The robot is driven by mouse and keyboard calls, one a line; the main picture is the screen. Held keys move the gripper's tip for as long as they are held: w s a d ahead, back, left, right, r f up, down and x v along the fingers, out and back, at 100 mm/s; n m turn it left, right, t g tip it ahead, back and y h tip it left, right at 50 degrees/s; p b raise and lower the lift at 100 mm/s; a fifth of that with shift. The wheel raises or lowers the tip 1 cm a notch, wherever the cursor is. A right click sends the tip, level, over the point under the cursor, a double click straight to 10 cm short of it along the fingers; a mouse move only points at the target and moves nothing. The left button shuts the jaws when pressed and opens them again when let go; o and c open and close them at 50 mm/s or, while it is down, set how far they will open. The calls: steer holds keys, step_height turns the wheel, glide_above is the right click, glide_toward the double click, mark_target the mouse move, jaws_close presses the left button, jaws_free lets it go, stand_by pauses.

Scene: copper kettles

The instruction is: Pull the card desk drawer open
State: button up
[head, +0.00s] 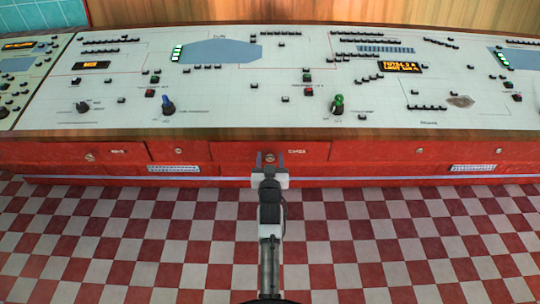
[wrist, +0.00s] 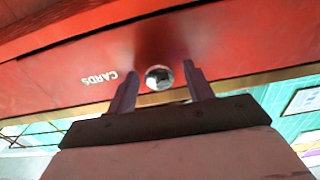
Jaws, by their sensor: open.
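The card desk drawer (head: 235,153) is a red front in the middle of the long control desk. In the wrist view the red front (wrist: 45,85) carries the white word CARDS, upside down. Its round metal knob (wrist: 159,77) sits beside the word; the knob also shows in the head view (head: 270,158). My gripper (head: 270,156) is at the drawer front with its jaws open. In the wrist view my gripper's two fingers (wrist: 160,80) stand on either side of the knob, with gaps showing. The drawer front looks about level with its neighbours.
The white console top (head: 250,95) with buttons, knobs and displays overhangs the drawers with a wooden edge (head: 400,135). Other red fronts with knobs, such as one at left (head: 85,157), lie on both sides. The red and white checkered floor (head: 400,250) is clear.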

jaws_close()
steer(key=shift+s, duration=0.1)
stand_by(0.3)
